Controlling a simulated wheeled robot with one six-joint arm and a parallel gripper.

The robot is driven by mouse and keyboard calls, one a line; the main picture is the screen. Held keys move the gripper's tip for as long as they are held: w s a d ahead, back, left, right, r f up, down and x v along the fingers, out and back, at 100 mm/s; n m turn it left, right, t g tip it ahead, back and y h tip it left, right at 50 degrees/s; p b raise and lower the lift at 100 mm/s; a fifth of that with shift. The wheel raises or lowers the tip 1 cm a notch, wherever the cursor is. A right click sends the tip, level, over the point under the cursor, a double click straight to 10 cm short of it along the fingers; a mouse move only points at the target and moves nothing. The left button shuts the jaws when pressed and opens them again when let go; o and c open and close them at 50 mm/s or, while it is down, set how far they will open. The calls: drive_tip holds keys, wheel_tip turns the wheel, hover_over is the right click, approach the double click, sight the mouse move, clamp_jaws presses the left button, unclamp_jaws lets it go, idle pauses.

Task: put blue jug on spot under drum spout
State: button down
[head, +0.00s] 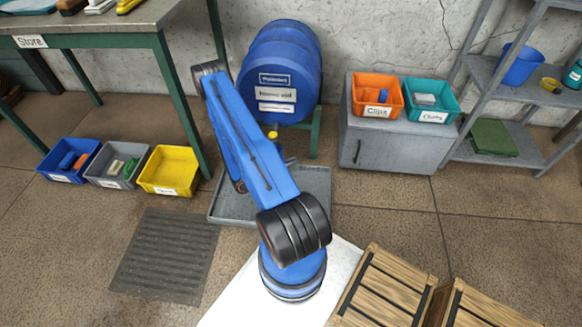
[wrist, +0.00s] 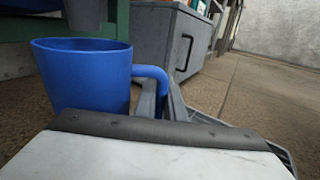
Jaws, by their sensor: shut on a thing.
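A blue jug (wrist: 88,78) is close in front of my wrist in the wrist view, upright, with its open rim up and its handle on the right. My gripper (wrist: 155,98) is shut on the jug's handle. The jug's base is hidden by my wrist, so I cannot tell if it touches anything. In the head view my arm covers the jug. The blue drum (head: 283,72) lies on a green stand against the wall. Its yellow-topped spout (head: 272,134) points over a grey tray (head: 313,184) on the floor. The spot under the spout is hidden by my arm.
A grey cabinet (head: 393,150) with orange and teal bins stands right of the drum. A green table (head: 100,42) stands left, with blue, grey and yellow bins (head: 170,168) on the floor. Wooden crates (head: 385,290) are at front right. A dark floor mat (head: 165,255) lies left.

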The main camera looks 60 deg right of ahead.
drive_tip(key=shift+f, duration=1.55)
drive_tip(key=c, duration=1.8)
unclamp_jaws()
drive_tip(key=shift+c, duration=0.2)
